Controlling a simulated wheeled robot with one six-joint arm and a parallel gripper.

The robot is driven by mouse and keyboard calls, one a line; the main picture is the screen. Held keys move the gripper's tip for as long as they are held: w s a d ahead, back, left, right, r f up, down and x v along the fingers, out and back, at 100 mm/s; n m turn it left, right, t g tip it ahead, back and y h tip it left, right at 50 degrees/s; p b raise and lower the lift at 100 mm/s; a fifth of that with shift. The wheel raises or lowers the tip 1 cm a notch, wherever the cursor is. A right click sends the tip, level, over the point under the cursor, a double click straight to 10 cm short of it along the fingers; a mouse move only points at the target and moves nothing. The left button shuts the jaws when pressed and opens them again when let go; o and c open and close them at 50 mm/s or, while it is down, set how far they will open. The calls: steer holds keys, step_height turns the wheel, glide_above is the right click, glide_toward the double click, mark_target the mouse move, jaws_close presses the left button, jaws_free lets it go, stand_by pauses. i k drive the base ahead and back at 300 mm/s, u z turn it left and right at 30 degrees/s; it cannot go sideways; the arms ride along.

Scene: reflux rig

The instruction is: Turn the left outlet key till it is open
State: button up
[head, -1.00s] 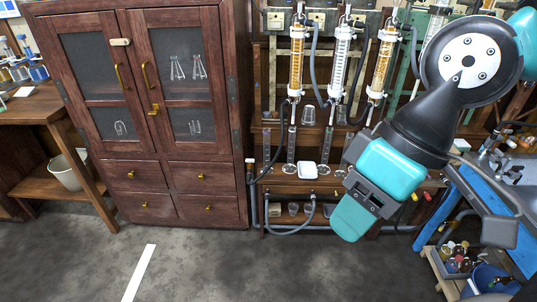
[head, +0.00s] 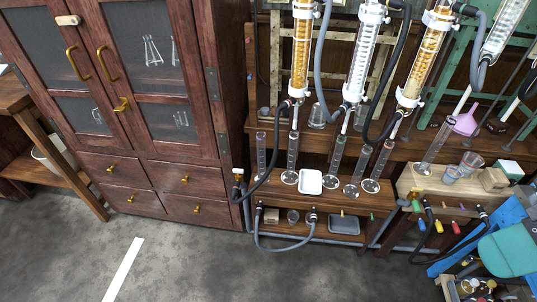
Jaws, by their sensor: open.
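Several small coloured keys sit on the pipework below the right-hand wooden shelf: a green key (head: 416,205), a yellow key (head: 438,226) and a red key (head: 455,227). They are small, and I cannot tell which one is the left outlet key or how far any is turned. A dark hose (head: 430,238) hangs beside them. My gripper's fingertips do not show, and nothing is seen touching a key.
Three glass columns, amber (head: 300,50), clear (head: 360,60) and amber (head: 425,60), hang above a bench with several measuring cylinders and a white dish (head: 310,182). A wooden cabinet (head: 228,110) stands left. The grey floor (head: 200,260) in front is clear.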

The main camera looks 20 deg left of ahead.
mark_target(238, 171)
steer(key=u, duration=0.05)
steer(key=i, duration=0.7)
steer(key=u, duration=0.8)
steer(key=i, duration=0.4)
steer(key=u, duration=0.35)
